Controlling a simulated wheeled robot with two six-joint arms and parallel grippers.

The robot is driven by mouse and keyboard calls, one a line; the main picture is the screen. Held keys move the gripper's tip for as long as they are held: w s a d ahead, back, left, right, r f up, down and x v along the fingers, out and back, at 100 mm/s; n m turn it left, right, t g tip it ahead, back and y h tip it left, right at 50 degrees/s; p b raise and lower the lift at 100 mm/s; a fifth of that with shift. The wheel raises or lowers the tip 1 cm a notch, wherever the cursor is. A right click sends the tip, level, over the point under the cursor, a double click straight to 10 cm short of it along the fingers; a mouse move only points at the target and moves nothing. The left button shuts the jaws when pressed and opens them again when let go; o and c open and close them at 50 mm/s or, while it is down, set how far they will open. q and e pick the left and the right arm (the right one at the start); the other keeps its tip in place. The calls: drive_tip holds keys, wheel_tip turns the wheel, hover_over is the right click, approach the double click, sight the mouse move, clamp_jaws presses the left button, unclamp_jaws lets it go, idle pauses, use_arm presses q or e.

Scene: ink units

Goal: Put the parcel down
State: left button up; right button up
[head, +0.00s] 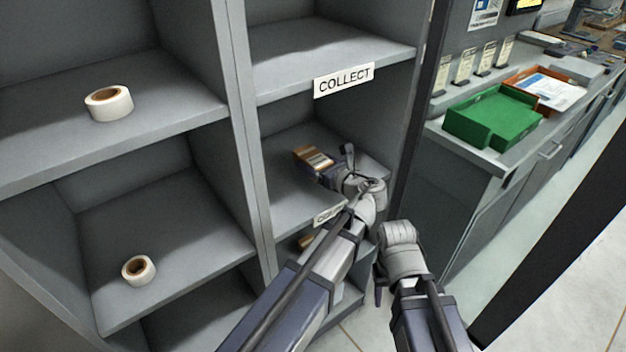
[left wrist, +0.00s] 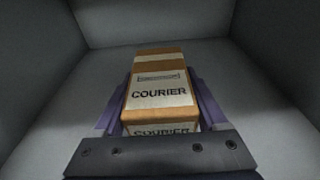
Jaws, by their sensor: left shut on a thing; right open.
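The parcel (head: 313,158) is a brown box with white "COURIER" labels. It is inside the shelf compartment below the COLLECT sign (head: 344,79). My left gripper (head: 325,165) reaches into that compartment and is shut on the parcel. In the left wrist view the parcel (left wrist: 158,70) sits between the two purple fingers, its far end toward the back of the compartment. I cannot tell whether its underside touches the shelf floor. My right gripper (head: 378,288) is open, low outside the shelf unit, and mostly hidden by its own wrist.
Grey compartment walls (left wrist: 265,75) stand on both sides of the parcel with free room. Tape rolls lie in the left compartments, one higher (head: 109,103) and one lower (head: 138,270). A counter at right holds a green tray (head: 492,117) and an orange tray (head: 520,76).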

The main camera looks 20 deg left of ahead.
use_arm(q)
drive_tip(key=shift+f+b, duration=1.9)
drive_tip(key=shift+b, duration=0.05)
drive_tip(key=shift+r, duration=0.15)
drive_tip(key=o, duration=1.5)
